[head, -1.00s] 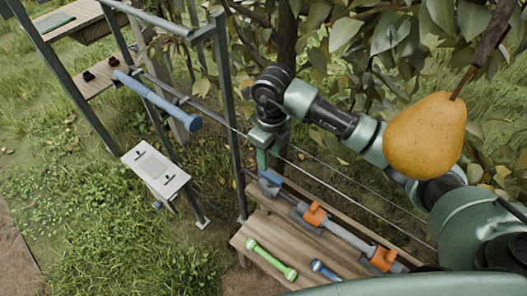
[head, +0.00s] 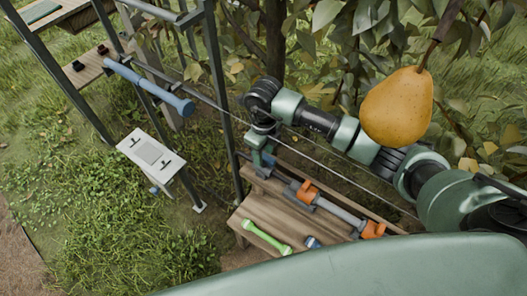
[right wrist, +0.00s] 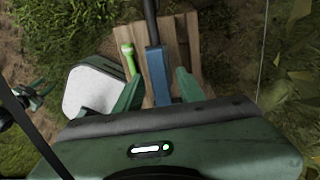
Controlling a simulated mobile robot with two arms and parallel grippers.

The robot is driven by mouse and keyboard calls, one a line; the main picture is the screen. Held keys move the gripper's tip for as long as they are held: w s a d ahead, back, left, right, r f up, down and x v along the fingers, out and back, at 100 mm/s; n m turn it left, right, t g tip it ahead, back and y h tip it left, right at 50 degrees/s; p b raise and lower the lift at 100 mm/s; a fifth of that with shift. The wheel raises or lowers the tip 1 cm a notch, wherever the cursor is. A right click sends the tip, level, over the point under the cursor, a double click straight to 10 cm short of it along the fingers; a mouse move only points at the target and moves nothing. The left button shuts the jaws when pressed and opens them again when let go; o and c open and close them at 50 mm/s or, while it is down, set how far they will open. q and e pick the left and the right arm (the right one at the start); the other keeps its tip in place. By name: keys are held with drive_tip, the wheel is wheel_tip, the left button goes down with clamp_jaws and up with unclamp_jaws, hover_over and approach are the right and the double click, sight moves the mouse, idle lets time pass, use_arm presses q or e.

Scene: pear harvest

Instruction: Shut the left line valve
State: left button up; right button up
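I cannot tell for sure which part is the left line valve. A white panel (head: 151,154) on a post carries two small black bars, one at each end, at left of the bench. Two dark knobs (head: 78,66) sit on a wooden shelf further back. My right gripper (head: 262,158) reaches down at the bench's left end. In the right wrist view its green fingers (right wrist: 159,90) stand apart on both sides of a blue handle (right wrist: 157,75) on a grey shaft, with small gaps visible. My left gripper is not in view.
A wooden bench (head: 265,208) holds a grey bar in orange clips (head: 305,192), a green tool (head: 265,237) and a blue-ended tool (head: 312,242). A metal frame carries a long blue bar (head: 150,88). A pear (head: 397,106) hangs before my right arm. Thin wires cross behind.

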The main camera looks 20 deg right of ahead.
drive_tip(key=c, duration=0.5)
clamp_jaws()
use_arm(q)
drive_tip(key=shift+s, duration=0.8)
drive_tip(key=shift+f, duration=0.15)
use_arm(e)
drive_tip(key=shift+m, duration=0.4)
drive_tip(key=m, duration=0.4)
drive_tip(key=shift+b, duration=0.35)
drive_tip(key=m, duration=0.9)
use_arm(q)
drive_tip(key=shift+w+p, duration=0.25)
drive_tip(key=shift+p, duration=0.15)
use_arm(e)
drive_tip(key=shift+m, duration=2)
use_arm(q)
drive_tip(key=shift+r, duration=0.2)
